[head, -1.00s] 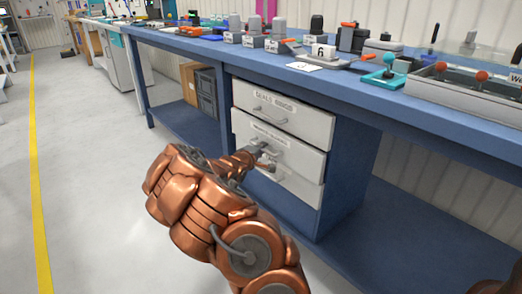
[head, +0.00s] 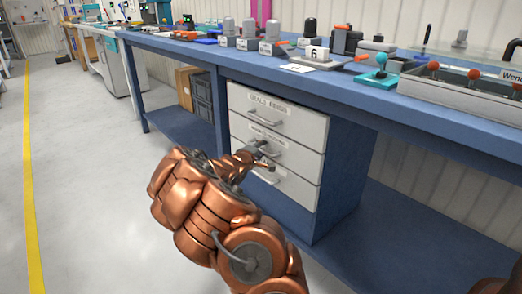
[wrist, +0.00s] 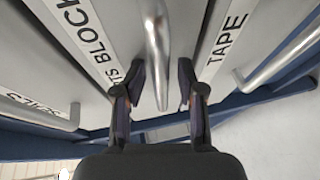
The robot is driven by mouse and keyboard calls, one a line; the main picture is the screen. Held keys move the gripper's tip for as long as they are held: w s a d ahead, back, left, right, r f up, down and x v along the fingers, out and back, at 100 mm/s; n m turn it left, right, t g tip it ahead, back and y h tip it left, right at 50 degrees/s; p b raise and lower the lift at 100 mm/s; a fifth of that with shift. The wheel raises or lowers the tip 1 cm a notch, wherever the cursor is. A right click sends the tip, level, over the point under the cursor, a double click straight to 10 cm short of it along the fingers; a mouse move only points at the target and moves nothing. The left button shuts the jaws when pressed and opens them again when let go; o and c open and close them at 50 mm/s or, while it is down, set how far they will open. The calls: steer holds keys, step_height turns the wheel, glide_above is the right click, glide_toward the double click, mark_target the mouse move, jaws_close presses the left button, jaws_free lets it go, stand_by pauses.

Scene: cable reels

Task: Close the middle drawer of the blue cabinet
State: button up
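The blue cabinet (head: 337,190) has three light grey drawers under the bench. The middle drawer (head: 301,159) looks about flush with the drawers above and below it in the head view; a small gap cannot be ruled out. Its label reads partly "BLOCK" in the wrist view, and its metal bar handle (wrist: 158,50) runs between my fingers. My gripper (head: 262,158) is at this handle, in front of the drawer. In the wrist view the fingers (wrist: 158,95) are open, one on each side of the bar, with gaps showing. My arm hides part of the lower drawers.
The top drawer (head: 300,122) is above, and the bottom drawer (head: 298,190), labelled "TAPE" in the wrist view, is below with its own handle (wrist: 285,58). The blue bench top (head: 345,90) overhangs the cabinet. The floor (head: 90,180) at left is clear.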

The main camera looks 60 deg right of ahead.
steer(key=v, duration=1.2)
stand_by(0.3)
stand_by(0.5)
